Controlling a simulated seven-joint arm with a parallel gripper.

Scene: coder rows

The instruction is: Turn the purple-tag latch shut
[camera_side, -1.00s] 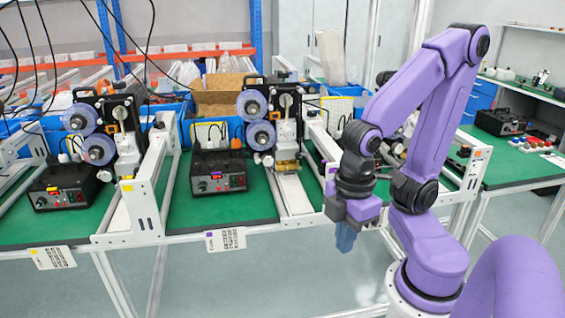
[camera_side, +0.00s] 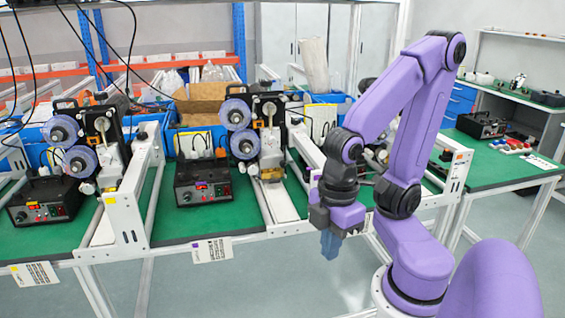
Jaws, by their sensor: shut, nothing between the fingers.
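A white printed tag with a small purple mark (camera_side: 212,250) hangs on the front edge of the middle bench. Above it stands a coder machine (camera_side: 268,143) with two blue-purple reels and a pale upright lever part (camera_side: 269,110). I cannot tell for certain which part is the latch or how it is turned. My gripper (camera_side: 331,246) points down with its blue-grey fingers together and empty. It is in front of the bench edge, to the right of the purple-marked tag, apart from the machine.
A second coder (camera_side: 108,150) with a yellow-marked tag (camera_side: 35,275) stands at the left. A black control box (camera_side: 203,184) sits on the green bench (camera_side: 195,225). White rails (camera_side: 128,215) divide the rows. Floor space in front is clear.

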